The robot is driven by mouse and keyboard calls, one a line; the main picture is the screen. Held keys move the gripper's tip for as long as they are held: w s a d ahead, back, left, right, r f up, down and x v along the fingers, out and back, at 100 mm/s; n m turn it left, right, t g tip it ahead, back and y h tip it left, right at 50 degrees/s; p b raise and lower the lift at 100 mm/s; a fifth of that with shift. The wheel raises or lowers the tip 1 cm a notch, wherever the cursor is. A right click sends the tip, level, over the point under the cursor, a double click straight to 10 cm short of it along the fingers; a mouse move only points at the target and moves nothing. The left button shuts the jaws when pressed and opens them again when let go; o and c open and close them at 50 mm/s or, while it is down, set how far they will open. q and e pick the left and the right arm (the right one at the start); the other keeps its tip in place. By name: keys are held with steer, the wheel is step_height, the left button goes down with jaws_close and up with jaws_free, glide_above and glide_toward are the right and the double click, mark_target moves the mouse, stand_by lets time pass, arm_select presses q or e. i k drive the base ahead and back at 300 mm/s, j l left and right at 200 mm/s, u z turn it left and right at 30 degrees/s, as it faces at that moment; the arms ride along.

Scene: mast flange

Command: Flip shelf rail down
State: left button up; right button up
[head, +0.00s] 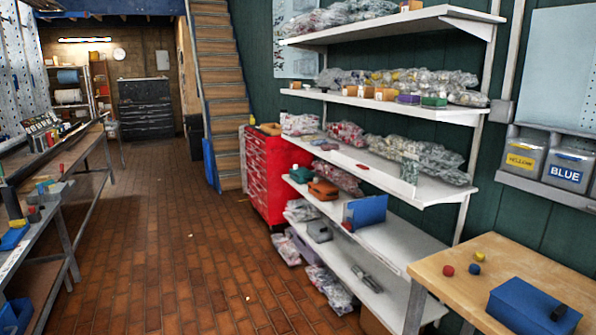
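A white shelf unit (385,192) with several tiers stands against the dark green wall, right of the middle in the head view. Its front edges face the aisle. I cannot clearly tell a separate hinged rail from these edges. A small red piece (362,167) lies at the front edge of the middle tier. A small grey upright piece (409,170) stands to its right. A blue panel-like thing (367,212) stands upright on the tier below, with a small red thing at its left. Neither of my grippers is in view.
A wooden table (450,265) with a blue box (528,308) and small balls stands at the lower right. A red drawer cabinet (270,175) stands beyond the shelves. A workbench (50,190) runs along the left. The brick floor (180,260) between is mostly clear.

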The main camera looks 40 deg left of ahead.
mark_target(400, 187)
steer(key=u, duration=1.1)
steer(key=z, duration=0.45)
steer(key=i+j+z, duration=0.9)
steer(key=i+j, duration=0.2)
steer(key=j, duration=0.15)
steer(key=i+j+z, duration=0.1)
steer(key=j, duration=0.3)
steer(key=i+j, duration=0.45)
steer(key=j, duration=0.3)
steer(key=i+j+z, duration=0.1)
steer(key=j, duration=0.3)
steer(key=i+j, duration=0.45)
steer(key=j, duration=0.35)
steer(key=z, duration=0.05)
